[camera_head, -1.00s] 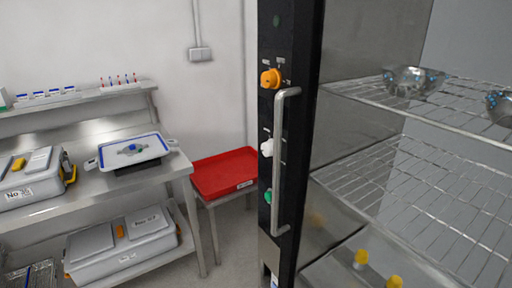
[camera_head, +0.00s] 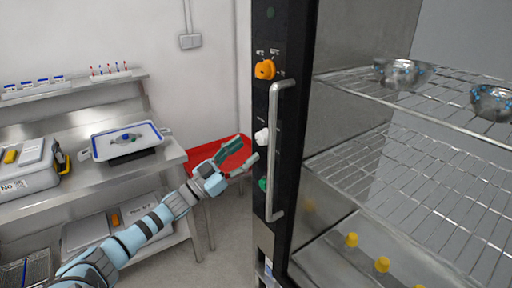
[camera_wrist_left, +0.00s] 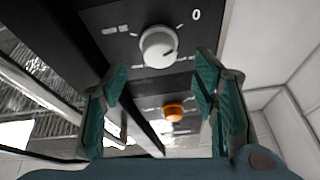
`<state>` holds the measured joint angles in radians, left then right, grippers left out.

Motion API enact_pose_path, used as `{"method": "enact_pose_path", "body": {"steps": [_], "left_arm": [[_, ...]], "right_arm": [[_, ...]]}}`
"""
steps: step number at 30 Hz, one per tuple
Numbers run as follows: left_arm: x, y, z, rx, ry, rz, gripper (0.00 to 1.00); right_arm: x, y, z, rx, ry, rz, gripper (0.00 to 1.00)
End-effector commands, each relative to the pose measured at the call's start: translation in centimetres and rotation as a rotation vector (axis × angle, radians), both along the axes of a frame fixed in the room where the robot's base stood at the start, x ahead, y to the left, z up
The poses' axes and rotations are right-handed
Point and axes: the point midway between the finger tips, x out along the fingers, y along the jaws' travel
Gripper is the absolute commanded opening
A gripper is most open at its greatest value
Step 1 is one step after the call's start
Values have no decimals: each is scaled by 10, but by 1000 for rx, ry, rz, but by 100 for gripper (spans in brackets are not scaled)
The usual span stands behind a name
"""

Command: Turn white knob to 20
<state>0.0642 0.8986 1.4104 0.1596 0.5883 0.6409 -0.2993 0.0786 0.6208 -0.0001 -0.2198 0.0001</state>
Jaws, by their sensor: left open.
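The white knob (camera_head: 262,137) sits on the black front panel of the open cabinet, between an orange knob above and a green one below. In the left wrist view the white knob (camera_wrist_left: 158,47) is at the top centre, with a dark pointer mark and a "0" printed to its upper right. My left gripper (camera_head: 247,149) is open and empty, just left of the panel, with its fingers towards the white knob. In the left wrist view its green-padded fingers (camera_wrist_left: 160,78) are spread on either side, apart from the knob. My right gripper is not in view.
A long vertical handle (camera_head: 274,150) stands right of the knobs, close to them. The orange knob (camera_head: 265,69) and green knob (camera_head: 263,184) share the panel. A red tray (camera_head: 205,154) lies behind my left gripper. Wire shelves (camera_head: 440,165) with metal bowls are inside the cabinet.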

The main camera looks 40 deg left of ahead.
Motion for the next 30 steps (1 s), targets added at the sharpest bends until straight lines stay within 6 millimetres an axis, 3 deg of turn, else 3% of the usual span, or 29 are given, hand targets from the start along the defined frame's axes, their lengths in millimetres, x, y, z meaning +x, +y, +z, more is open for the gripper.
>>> {"method": "enact_pose_path", "body": {"steps": [3, 6, 16, 17, 25, 30], "left_arm": [[25, -7, 12, -6, -6, 4, 54], [37, -10, 17, -3, -2, 3, 54], [44, -13, 18, -2, 3, 2, 54], [44, -13, 18, -2, 3, 2, 52], [44, -13, 18, -1, 3, 2, 9], [44, -13, 18, 3, 2, 3, 6]], "right_arm": [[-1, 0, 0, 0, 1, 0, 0], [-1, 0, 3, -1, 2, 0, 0], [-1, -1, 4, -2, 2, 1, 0], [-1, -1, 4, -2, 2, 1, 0], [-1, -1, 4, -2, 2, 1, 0], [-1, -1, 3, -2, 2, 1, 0]]}}
